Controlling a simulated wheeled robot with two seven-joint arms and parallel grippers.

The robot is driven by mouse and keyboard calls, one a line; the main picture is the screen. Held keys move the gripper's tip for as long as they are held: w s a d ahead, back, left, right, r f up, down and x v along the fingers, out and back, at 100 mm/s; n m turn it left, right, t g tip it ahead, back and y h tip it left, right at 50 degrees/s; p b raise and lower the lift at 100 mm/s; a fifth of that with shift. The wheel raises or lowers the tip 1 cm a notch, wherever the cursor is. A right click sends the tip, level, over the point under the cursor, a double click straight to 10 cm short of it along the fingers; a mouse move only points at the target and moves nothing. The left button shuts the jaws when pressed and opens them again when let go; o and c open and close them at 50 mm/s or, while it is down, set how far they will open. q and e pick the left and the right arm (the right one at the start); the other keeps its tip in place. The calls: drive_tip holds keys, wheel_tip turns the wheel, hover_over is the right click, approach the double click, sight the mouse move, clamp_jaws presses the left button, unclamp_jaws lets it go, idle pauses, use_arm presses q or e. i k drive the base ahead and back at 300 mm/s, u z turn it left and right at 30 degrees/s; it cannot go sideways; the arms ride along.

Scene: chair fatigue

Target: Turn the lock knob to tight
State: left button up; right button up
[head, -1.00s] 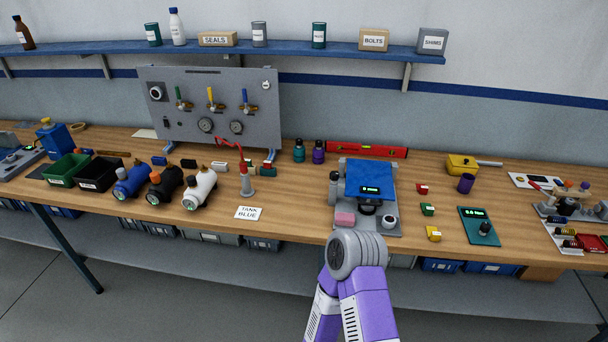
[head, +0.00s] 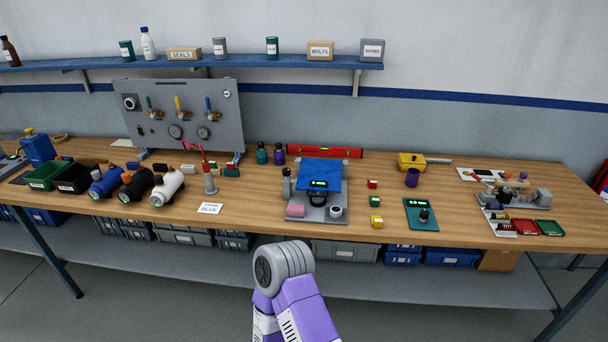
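No knob in the head view is marked as the lock knob, and no tight marking can be read. Neither gripper shows. A purple and grey arm link of mine rises at the bottom centre, in front of the bench.
The wooden bench (head: 470,232) also holds a gauge panel (head: 183,115), several cylinders at left, a red level (head: 318,151), a yellow box (head: 411,161) and small coloured blocks. A blue shelf (head: 200,66) runs above. Bare wood lies between the green panel and right fixture.

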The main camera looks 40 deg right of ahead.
sight(286, 171)
drive_tip(key=z, duration=0.7)
drive_tip(key=i, duration=0.4)
